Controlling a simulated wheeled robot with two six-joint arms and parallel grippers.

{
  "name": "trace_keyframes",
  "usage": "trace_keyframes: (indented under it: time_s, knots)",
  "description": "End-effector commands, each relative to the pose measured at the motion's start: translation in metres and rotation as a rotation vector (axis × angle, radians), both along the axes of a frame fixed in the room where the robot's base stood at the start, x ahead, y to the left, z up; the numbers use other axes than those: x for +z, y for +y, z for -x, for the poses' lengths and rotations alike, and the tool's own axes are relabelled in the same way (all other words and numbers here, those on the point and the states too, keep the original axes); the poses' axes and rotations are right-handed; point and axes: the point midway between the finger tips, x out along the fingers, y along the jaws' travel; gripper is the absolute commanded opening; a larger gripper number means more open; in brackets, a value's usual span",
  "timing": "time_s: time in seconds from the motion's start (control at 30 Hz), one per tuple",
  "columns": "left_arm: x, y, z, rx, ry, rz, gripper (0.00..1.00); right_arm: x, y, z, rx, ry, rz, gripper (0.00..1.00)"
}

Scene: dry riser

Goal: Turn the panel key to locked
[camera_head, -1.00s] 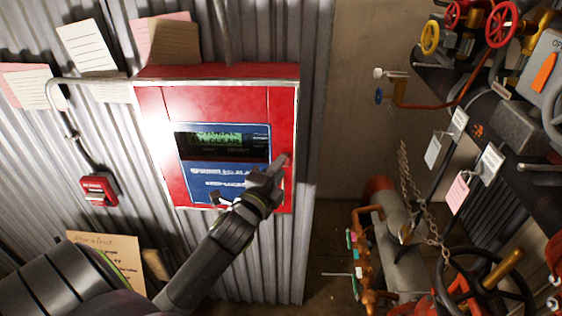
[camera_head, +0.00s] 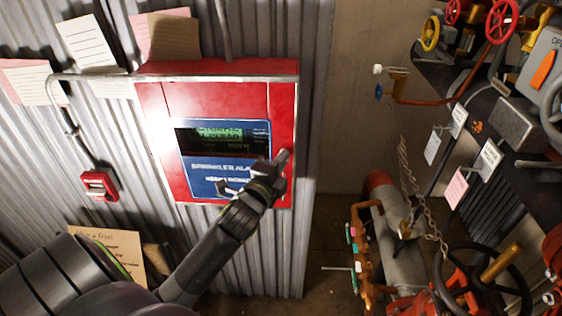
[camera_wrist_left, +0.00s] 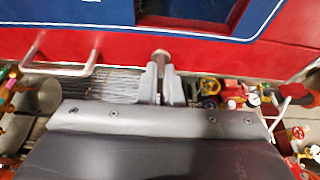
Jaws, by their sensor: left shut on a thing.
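The red alarm panel (camera_head: 215,97) hangs on the corrugated wall, with a blue face and a lit green display (camera_head: 219,134). My left gripper (camera_head: 283,158) is at the panel's lower right edge, in front of the red border. In the left wrist view my left gripper (camera_wrist_left: 161,82) is shut on a small metal piece, the panel key (camera_wrist_left: 161,55), against the red panel front (camera_wrist_left: 210,58). The fingers hide most of the key, so I cannot tell which way it is turned. My right gripper is not in view.
A small red call box (camera_head: 98,185) is on the wall to the left. Paper notes (camera_head: 88,44) are pinned above. Pipes and valves with a red handwheel (camera_head: 501,24) crowd the right side. A silver handle (camera_wrist_left: 60,68) is left of my fingers in the wrist view.

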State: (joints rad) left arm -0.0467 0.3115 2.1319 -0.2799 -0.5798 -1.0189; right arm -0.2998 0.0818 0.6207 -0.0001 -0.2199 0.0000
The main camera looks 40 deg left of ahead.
Motion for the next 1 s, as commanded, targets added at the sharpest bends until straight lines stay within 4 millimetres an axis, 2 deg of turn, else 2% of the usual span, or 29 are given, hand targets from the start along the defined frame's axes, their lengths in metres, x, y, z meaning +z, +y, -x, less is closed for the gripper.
trace_keyframes:
  time_s: [0.27,0.47,1.0]
  knots:
    - [-0.004,0.000,0.000,0.001,-0.032,0.057,0.00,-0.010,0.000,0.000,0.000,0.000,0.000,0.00]
    - [-0.007,0.000,0.000,0.002,-0.103,0.170,0.00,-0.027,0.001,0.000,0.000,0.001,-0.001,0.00]
    - [-0.012,-0.001,-0.001,0.001,-0.371,0.602,0.00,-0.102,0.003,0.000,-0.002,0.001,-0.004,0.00]
